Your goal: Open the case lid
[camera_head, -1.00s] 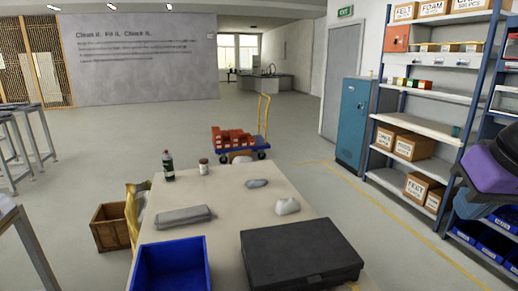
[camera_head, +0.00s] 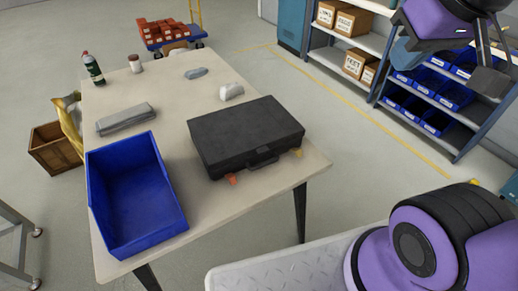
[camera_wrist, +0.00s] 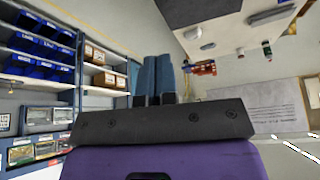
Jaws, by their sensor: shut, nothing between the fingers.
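The black case (camera_head: 246,136) lies flat on the table with its lid closed. Its handle (camera_head: 263,157) faces the near right edge, with an orange latch on each side of it. In the wrist view my gripper (camera_wrist: 157,62) shows two blue fingers side by side, shut and empty, with the table far off at the upper right. In the head view my arm is raised at the upper right, well apart from the case, and the fingertips are hard to make out there.
A blue bin (camera_head: 136,197) stands left of the case on the table (camera_head: 208,213). A grey pouch (camera_head: 126,119), a bottle (camera_head: 93,69), a jar (camera_head: 134,63) and small grey and white lumps sit farther back. A shelf rack (camera_head: 385,75) stands at the right. A wooden crate (camera_head: 54,148) is on the floor.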

